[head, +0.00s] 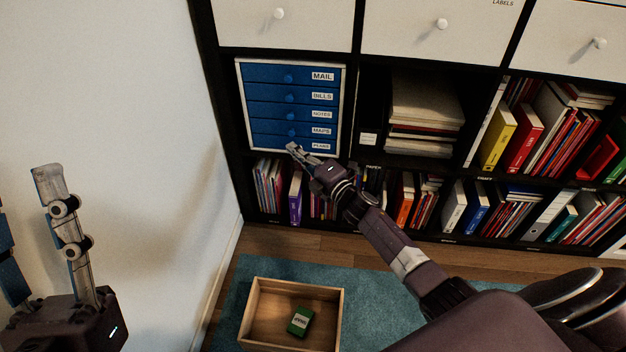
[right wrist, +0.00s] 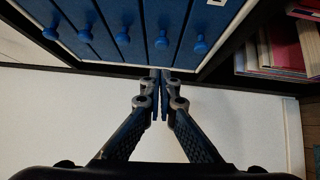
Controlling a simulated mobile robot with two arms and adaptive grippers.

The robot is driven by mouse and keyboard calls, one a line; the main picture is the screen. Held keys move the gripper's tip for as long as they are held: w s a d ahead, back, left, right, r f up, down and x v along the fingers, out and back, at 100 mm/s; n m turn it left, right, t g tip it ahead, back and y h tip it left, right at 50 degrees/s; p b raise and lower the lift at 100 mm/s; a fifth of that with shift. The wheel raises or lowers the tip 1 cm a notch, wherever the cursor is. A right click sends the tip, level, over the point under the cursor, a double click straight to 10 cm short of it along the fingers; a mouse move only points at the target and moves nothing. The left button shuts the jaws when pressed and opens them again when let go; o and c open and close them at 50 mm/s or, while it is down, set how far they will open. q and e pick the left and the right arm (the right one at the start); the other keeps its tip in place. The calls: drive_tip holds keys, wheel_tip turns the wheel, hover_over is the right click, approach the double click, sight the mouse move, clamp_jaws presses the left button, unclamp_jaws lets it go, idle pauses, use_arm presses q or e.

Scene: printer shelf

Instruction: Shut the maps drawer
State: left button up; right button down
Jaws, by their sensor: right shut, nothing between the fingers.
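The blue drawer unit with its white frame (head: 341,85) stands in the shelf. Its labels read MAIL, BILLS, NOTES, MAPS and PLANS from top to bottom. The maps drawer (head: 270,128) is second from the bottom and looks about flush with the others in the head view. Its round blue knob also shows in the right wrist view (right wrist: 162,42). My right gripper (head: 292,149) is shut and empty, its tips in front of the plans drawer, partly hiding it. I cannot tell whether they touch. My left gripper (head: 28,200) is open and empty at the far left.
A wooden box (head: 256,325) holding a green pack (head: 299,321) sits on the teal rug (head: 375,295). Books (head: 405,200) fill compartments below and right of the unit. White drawers (head: 285,25) are above. A white wall (head: 130,120) stands close on the left.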

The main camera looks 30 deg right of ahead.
use_arm(q)
drive_tip(key=w+d+f+g+y+p, duration=0.1)
drive_tip(key=w+f+g+y+p, duration=0.1)
drive_tip(key=w+f+g, duration=0.5)
wheel_tip(320, 180, down, 4)
drive_tip(key=w+y, duration=0.1)
drive_tip(key=w, duration=0.1)
drive_tip(key=shift+w+d+f+p, duration=0.15)
drive_tip(key=shift+w+f+p, duration=0.1)
drive_tip(key=shift+w+p, duration=0.1)
use_arm(e)
drive_tip(key=v, duration=0.9)
drive_tip(key=shift+s, duration=0.4)
